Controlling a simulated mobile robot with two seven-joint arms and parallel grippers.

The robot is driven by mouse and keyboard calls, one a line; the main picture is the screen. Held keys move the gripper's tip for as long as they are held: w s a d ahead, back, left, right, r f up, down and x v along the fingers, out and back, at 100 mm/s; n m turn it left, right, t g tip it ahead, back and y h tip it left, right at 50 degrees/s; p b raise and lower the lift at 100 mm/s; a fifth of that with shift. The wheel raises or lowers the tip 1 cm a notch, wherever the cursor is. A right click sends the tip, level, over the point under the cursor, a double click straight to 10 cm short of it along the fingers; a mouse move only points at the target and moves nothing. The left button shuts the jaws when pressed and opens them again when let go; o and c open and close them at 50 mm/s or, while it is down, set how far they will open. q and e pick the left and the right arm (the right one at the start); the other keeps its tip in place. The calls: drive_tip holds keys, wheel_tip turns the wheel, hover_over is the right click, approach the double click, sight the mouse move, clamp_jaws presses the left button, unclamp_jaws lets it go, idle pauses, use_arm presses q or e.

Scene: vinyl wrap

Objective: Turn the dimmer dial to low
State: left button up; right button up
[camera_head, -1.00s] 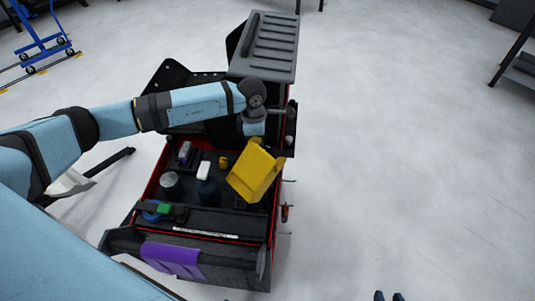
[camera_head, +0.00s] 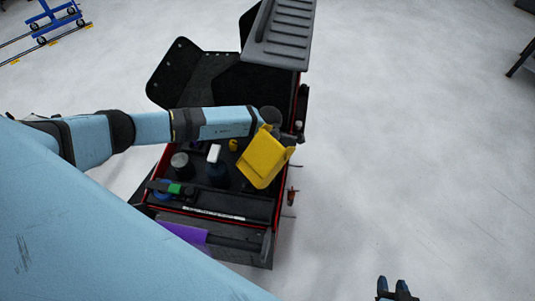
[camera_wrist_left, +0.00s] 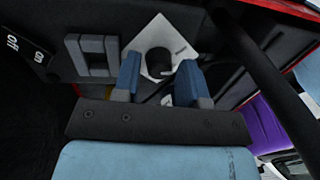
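The dimmer dial, a round black knob (camera_wrist_left: 158,61) on a white plate (camera_wrist_left: 184,47), shows in the left wrist view. My left gripper (camera_wrist_left: 158,80) is open, its two blue fingers apart, with the knob just beyond and between the fingertips. I cannot tell whether a finger touches the knob. In the head view the left gripper is hidden at the end of my left arm, over the cart. My right gripper (camera_head: 396,290) shows at the bottom edge, with a small gap between its fingertips, away from the cart.
A grey switch (camera_wrist_left: 92,54) sits left of the dial, near "off" and "on" labels. A dark bar crosses right of it. The cart (camera_head: 270,212) holds a yellow object (camera_head: 263,157), a white-capped bottle (camera_head: 216,172) and a purple roll (camera_head: 183,234).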

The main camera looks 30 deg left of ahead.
use_arm(q)
drive_tip(key=shift+a+f, duration=0.1)
drive_tip(key=shift+f, duration=0.3)
drive_tip(key=c, duration=0.6)
drive_tip(key=shift+n+b, duration=0.35)
drive_tip(key=shift+n, duration=0.45)
drive_tip(key=shift+c, duration=0.2)
drive_tip(key=shift+n, duration=0.7)
drive_tip(key=o, duration=0.6)
drive_tip(key=shift+o, duration=0.2)
drive_tip(key=shift+r, duration=0.1)
